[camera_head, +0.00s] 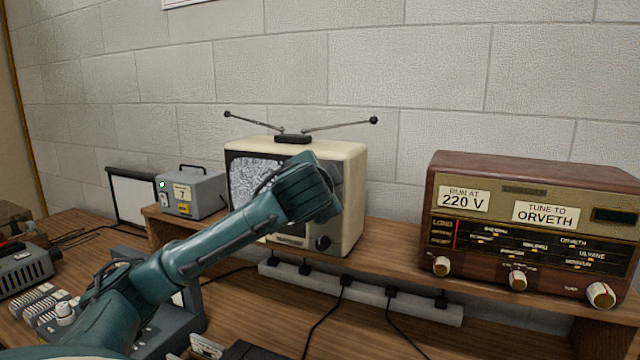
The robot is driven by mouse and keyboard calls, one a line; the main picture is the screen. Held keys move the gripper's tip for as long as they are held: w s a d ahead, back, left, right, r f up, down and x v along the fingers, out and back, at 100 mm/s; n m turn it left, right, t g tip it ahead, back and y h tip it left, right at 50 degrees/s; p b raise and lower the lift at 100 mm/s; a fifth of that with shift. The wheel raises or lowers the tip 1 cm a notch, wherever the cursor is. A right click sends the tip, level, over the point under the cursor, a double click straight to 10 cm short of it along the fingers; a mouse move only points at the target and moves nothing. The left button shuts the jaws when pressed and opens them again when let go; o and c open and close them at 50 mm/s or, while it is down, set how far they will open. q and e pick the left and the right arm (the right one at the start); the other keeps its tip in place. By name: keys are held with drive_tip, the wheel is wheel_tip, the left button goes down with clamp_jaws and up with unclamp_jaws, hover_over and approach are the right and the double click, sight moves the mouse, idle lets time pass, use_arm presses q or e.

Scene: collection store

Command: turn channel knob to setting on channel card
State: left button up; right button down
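A cream television (351,190) with a rabbit-ear antenna stands on the raised shelf, its screen (255,180) showing grey static. A dark round knob (322,242) shows low on its front panel; the upper panel is partly hidden by my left arm. The wrist end of my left arm (308,190) is in front of the television's right side. Its fingers are hidden, so I cannot tell if they touch a knob. A grey box (207,190) left of the television bears a small card (182,193) whose mark looks like a 7. My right gripper is out of view.
A wooden radio (530,172) with cards reading "RUN AT 220 V" and "TUNE TO ORVETH" stands at right. A power strip (365,296) with cables runs under the shelf. Other equipment (28,272) crowds the lower left. The shelf between television and radio is clear.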

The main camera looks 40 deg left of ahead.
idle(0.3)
use_arm(q)
drive_tip(key=o, duration=1)
drive_tip(key=v, duration=1.3)
